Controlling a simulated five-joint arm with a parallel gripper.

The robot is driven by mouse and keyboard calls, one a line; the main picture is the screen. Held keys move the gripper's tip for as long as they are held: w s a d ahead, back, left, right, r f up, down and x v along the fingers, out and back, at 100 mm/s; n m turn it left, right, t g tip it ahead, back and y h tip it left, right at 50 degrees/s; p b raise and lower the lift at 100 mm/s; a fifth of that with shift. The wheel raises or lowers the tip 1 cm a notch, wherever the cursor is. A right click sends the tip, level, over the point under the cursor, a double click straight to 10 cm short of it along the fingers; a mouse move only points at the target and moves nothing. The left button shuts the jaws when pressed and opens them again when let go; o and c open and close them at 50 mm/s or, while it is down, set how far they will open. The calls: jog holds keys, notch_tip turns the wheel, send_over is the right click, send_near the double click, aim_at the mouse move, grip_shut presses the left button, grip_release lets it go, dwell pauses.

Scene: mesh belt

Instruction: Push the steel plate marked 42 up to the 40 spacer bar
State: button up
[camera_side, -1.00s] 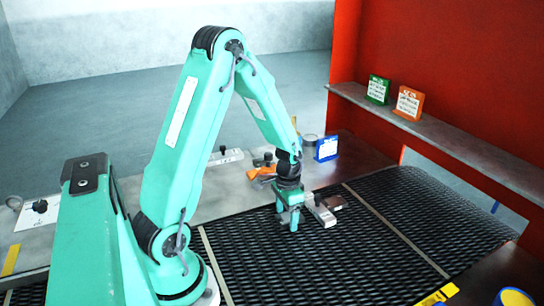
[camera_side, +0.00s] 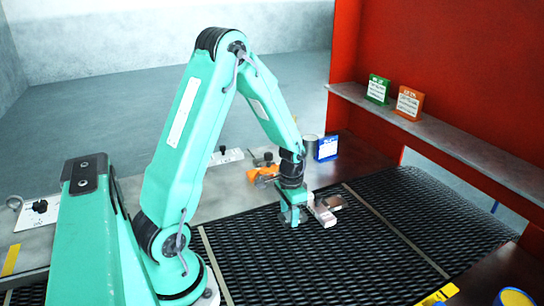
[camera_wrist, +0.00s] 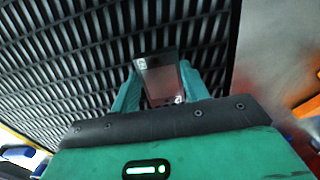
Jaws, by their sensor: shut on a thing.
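My gripper (camera_side: 291,216) is low over the dark mesh belt (camera_side: 290,262), near its back edge. In the wrist view, a dark, glossy flat piece, seemingly the steel plate (camera_wrist: 160,78), is between my teal fingers, which are shut on it. I cannot tell which piece is the 40 spacer bar; no numbers are legible.
An orange clamp-like part (camera_side: 263,174) and a white plate with a black knob (camera_side: 227,156) sit on the ledge behind. A blue card (camera_side: 327,148) and a grey cylinder (camera_side: 309,148) stand farther right. The belt is clear toward the front and right.

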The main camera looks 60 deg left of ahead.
jog(key=shift+w, duration=1.6)
jog(key=o, duration=1.4)
jog(key=shift+r, duration=0.1)
jog(key=shift+r, duration=3.8)
jog(key=shift+r, duration=0.1)
